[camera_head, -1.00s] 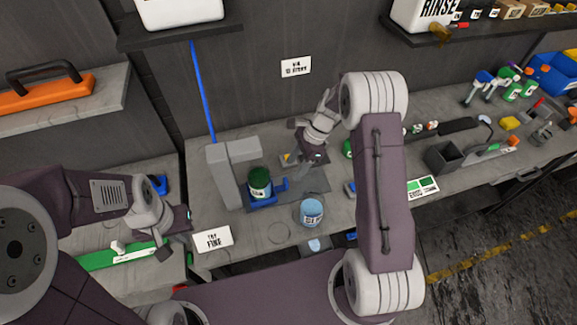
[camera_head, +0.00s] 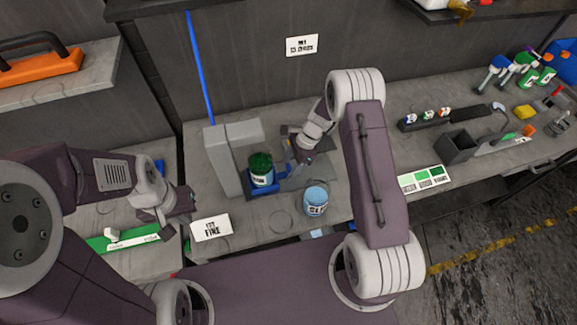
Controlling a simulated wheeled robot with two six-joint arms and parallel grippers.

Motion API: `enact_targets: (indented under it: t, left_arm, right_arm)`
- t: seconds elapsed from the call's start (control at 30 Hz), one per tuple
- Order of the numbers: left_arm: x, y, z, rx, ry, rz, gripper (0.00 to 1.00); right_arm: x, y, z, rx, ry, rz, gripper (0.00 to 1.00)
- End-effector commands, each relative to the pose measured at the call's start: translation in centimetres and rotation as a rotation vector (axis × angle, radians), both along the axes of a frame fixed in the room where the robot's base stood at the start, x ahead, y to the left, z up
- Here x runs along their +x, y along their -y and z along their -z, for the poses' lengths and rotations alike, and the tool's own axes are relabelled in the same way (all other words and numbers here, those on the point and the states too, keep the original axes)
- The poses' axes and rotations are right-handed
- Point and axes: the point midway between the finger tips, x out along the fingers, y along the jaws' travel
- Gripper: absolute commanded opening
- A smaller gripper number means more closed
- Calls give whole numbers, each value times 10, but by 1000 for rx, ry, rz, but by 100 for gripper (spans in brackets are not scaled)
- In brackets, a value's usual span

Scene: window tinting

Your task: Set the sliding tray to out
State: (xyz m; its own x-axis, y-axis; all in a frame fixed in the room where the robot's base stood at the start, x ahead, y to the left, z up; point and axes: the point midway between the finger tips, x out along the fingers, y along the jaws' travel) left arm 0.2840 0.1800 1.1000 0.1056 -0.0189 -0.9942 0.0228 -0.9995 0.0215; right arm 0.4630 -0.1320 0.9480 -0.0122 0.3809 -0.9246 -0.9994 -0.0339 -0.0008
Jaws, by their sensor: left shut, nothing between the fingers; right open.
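The sliding tray (camera_head: 262,189) is blue and sits low at the front of a grey stand (camera_head: 222,165). A jar with a dark green lid (camera_head: 261,170) stands on it. My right gripper (camera_head: 296,163) is just right of the tray and jar, its fingers pointing down toward the tray's right end. It is open; whether it touches the tray I cannot tell. My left gripper (camera_head: 174,238) is shut and empty, well to the left of the stand, above the bench near a green-and-white strip (camera_head: 120,241).
A light blue can (camera_head: 315,201) stands right of the tray. A white sign (camera_head: 211,227) is at the bench front. A dark grey box (camera_head: 457,147) and colour swatch card (camera_head: 424,179) lie further right. A blue pole (camera_head: 200,70) rises behind the stand.

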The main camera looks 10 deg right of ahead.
Motion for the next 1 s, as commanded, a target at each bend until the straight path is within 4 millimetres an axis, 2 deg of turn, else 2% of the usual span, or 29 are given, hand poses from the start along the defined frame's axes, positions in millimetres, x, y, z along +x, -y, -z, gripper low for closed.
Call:
enact_targets:
  t: [0.13, 0.37, 0.57, 1.0]
  left_arm:
    - [0, 0, -3, 0, 0, 0, 0]
    - [0, 0, -2, 0, 0, 0, 0]
    - [0, 0, -2, 0, 0, 0, 0]
    - [0, 0, -2, 0, 0, 0, 0]
  right_arm:
    - [0, -5, 11, 0, 0, -1, 55]
    - [0, -5, 12, -1, 1, -1, 55]
    - [0, -5, 12, 0, 1, -1, 2]
    - [0, -5, 12, 0, 0, 0, 0]
